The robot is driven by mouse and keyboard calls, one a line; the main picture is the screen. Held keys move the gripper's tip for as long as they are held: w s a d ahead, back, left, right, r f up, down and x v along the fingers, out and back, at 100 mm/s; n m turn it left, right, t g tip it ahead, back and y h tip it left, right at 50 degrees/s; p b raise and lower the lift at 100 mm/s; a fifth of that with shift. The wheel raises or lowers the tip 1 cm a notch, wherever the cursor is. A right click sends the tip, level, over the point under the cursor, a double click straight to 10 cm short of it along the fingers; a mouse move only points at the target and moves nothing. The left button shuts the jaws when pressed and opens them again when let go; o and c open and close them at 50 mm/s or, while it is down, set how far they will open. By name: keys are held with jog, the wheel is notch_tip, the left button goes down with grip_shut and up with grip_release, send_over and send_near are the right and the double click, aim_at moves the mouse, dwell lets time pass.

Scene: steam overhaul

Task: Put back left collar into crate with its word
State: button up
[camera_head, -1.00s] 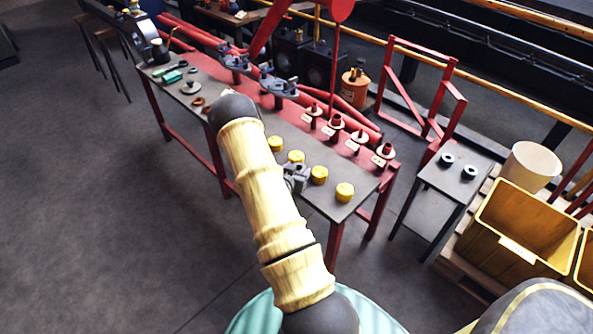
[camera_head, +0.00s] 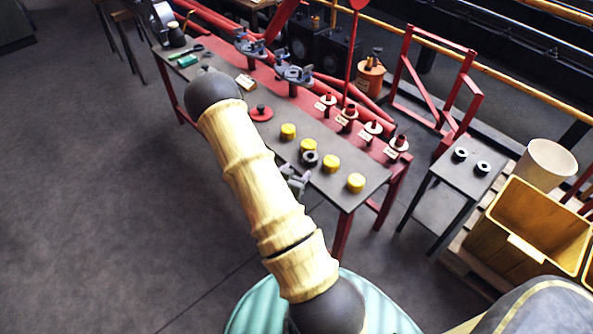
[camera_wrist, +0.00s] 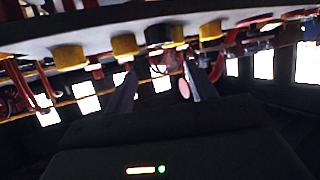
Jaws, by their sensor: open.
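Two dark collars lie apart on the small side table (camera_head: 447,190), a left one (camera_head: 460,154) and a right one (camera_head: 482,167). A further dark ring (camera_head: 310,158) sits on the long bench among the yellow caps; it also shows in the wrist view (camera_wrist: 157,33). A yellow crate (camera_head: 527,212) stands at right with a pale label on its front, too small to read; a second crate is cut off at the edge. My gripper (camera_head: 297,182) is at the bench's front edge, beside that ring, open and empty. Its two fingers are spread in the wrist view (camera_wrist: 162,88).
Several yellow caps (camera_head: 356,182) line the front of the long bench (camera_head: 350,200). Red posts with pale discs (camera_head: 398,144) and tags stand behind them. A white bin (camera_head: 546,166) and a red frame (camera_head: 440,80) stand near the side table. The floor at left is clear.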

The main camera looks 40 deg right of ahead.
dwell(0.3)
jog(key=w+a+r+n+y, duration=0.1)
jog(key=a+r+n+y, duration=0.1)
jog(key=a+r+y, duration=0.35)
jog(key=w+a+r+n+y, duration=0.2)
jog(key=a+n+y, duration=0.1)
jog(key=a, duration=0.6)
jog(key=s+a+r+n+g+y, duration=0.3)
jog(key=s+a+r+n, duration=0.4)
jog(key=s, duration=0.6)
notch_tip(320, 180, up, 3)
jog(key=a, duration=0.2)
jog(key=shift+a+n, duration=0.3)
